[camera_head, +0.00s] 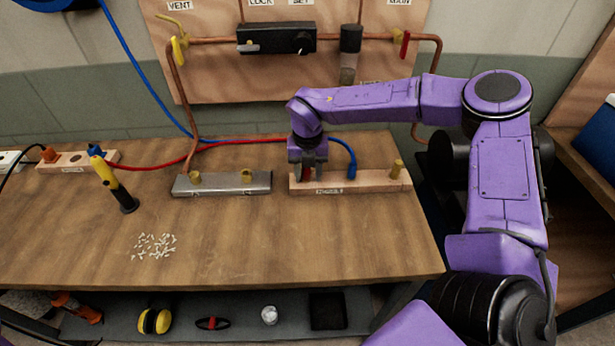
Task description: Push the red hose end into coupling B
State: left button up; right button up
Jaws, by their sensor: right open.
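My right gripper (308,172) points down at the left end of a wooden block (375,184). It is open, with its fingers around a small red piece, apparently the red hose end (307,175), mostly hidden by the fingers. The red hose (240,142) runs along the back of the table toward the gripper. A grey metal bar (221,187) left of the block carries two brass couplings, one at its left (195,177) and one at its right (246,176). The labels below them are too small to read surely. My left gripper is out of view.
A blue hose end (351,170) stands at the wooden block beside a brass fitting (397,168). A yellow and black tool (115,184) stands at left, near a pile of small white pieces (154,245). A pipe panel (210,75) rises behind. The table's front middle is clear.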

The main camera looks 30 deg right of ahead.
jog(key=shift+a+r, duration=0.1)
jog(key=c, duration=0.4)
jog(key=shift+w+a, duration=0.1)
jog(key=shift+w, duration=0.05)
grip_shut()
jog(key=shift+r, duration=0.1)
jog(key=shift+r+p, duration=0.85)
jog(key=shift+r, duration=0.1)
jog(key=shift+r, duration=0.3)
notch_tip(320, 180, up, 3)
jog(key=p, duration=0.2)
jog(key=shift+f+p, duration=0.1)
jog(key=shift+p, duration=0.25)
